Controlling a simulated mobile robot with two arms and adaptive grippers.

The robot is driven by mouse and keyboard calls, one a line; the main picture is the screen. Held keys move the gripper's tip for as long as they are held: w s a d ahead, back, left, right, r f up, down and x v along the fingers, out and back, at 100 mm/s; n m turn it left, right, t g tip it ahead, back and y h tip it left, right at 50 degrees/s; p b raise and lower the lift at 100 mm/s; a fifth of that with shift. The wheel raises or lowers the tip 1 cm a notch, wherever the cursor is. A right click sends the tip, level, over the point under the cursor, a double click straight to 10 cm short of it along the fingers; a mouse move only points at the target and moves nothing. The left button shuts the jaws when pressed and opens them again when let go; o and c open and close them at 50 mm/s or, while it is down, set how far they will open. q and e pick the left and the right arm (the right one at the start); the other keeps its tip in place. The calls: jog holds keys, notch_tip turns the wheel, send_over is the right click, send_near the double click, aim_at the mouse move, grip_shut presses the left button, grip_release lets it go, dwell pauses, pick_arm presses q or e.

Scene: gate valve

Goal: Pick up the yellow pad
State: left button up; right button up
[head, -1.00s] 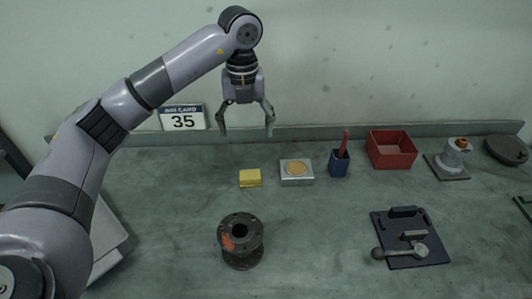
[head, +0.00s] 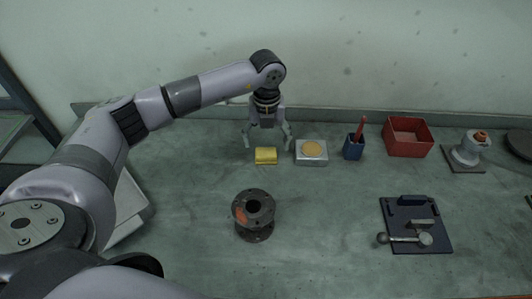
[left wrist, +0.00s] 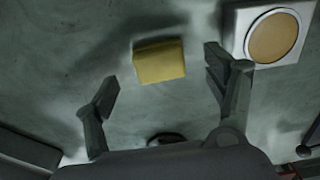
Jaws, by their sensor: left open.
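The yellow pad (head: 266,155) is a small block lying on the grey-green bench, left of a silver box with a tan disc. My left gripper (head: 267,142) is open, pointing down, and appears close above and behind the pad in the head view. In the left wrist view the pad (left wrist: 159,61) lies ahead of the open fingertips (left wrist: 160,74), between their lines, with nothing held. The right gripper is not in view.
The silver box (head: 311,152) is close to the pad's right. A blue holder (head: 354,147) with a red item and a red bin (head: 408,138) stand farther right. A dark flanged pipe piece (head: 254,215) is in front. A blue-black plate (head: 416,224) lies front right.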

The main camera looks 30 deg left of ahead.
aim_at(266, 152)
pick_arm(q)
jog(key=f, duration=0.1)
jog(key=f+p, duration=0.1)
jog(key=f, duration=0.1)
jog(key=shift+s+f, duration=0.3)
jog(key=shift+f, duration=0.45)
jog(key=c, duration=1.1)
jog(key=shift+r, duration=0.15)
jog(key=shift+c, duration=0.2)
notch_tip(266, 152, up, 20)
jog(key=b, duration=0.3)
jog(key=shift+b, duration=0.3)
